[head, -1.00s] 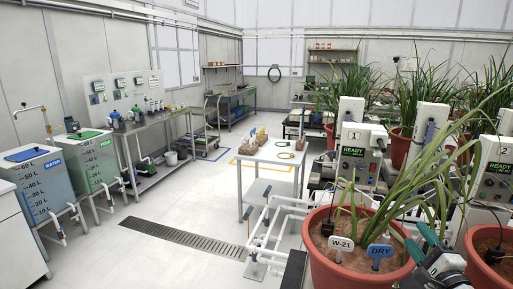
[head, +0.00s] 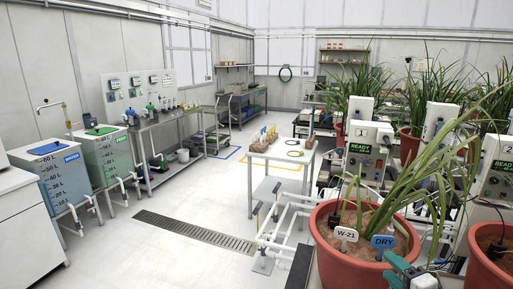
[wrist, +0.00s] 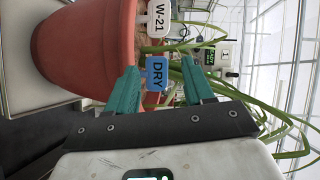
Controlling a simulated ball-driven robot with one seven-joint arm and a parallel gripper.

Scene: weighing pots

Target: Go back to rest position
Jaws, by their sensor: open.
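My gripper (wrist: 159,66) is open, with its two teal fingers spread apart in the wrist view. The blue DRY tag (wrist: 156,74) shows between the fingers but is not gripped. In the head view my gripper (head: 396,270) is at the bottom right, in front of the red pot (head: 335,262), with only part of it in frame. The DRY tag (head: 383,242) and the white W-21 tag (head: 346,234) stand in the pot's soil, below long green leaves. The W-21 tag also shows in the wrist view (wrist: 158,18).
A second red pot (head: 482,268) stands close at the right edge. White pipes (head: 285,215) run left of the near pot. A white table (head: 277,157) stands behind. Open floor (head: 150,255) lies at left, with a drain grate (head: 195,230) and water and feed tanks.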

